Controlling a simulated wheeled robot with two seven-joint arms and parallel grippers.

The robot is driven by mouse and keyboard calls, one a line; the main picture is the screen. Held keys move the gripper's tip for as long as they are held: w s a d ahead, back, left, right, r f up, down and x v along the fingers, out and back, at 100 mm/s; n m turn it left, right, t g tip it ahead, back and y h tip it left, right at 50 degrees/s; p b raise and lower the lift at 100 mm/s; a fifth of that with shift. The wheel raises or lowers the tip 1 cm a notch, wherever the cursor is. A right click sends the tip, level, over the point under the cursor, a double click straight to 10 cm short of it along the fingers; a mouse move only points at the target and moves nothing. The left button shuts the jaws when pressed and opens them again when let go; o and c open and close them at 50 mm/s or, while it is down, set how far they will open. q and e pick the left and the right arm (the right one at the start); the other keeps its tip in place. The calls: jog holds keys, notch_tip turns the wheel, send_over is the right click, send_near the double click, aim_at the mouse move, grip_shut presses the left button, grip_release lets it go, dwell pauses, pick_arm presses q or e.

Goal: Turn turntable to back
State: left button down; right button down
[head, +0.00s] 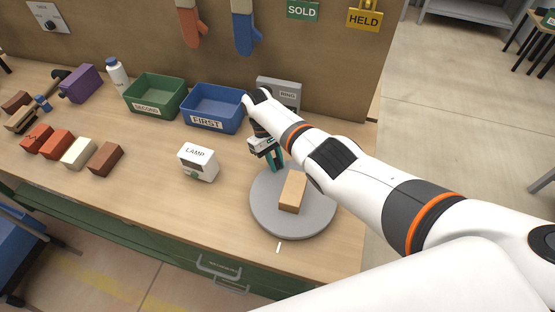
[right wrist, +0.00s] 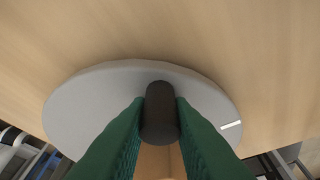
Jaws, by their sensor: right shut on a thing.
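The grey round turntable (head: 267,212) lies at the right of the bench, with a tan brick (head: 291,193) on it. In the right wrist view the turntable (right wrist: 85,108) fills the middle, and part of the brick (right wrist: 152,162) shows at the bottom edge. My right gripper (head: 274,162) is at the turntable's far edge. Its green fingers (right wrist: 159,115) are shut on a dark upright knob (right wrist: 160,98). In the head view the knob is hidden by the gripper. My left gripper is in neither view.
A white LAMP box (head: 198,163) stands left of the turntable. A blue FIRST bin (head: 213,121), a green SECOND bin (head: 152,110) and a grey RING box (head: 283,90) stand behind. A white mark (head: 279,247) lies near the turntable's front. Several bricks (head: 105,159) sit left.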

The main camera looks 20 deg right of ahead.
jog(key=shift+a, duration=0.1)
dwell(0.4)
jog(key=c, duration=1.3)
grip_release()
jog(key=b+v, duration=0.3)
jog(key=v, duration=0.9)
jog(key=shift+a, duration=0.1)
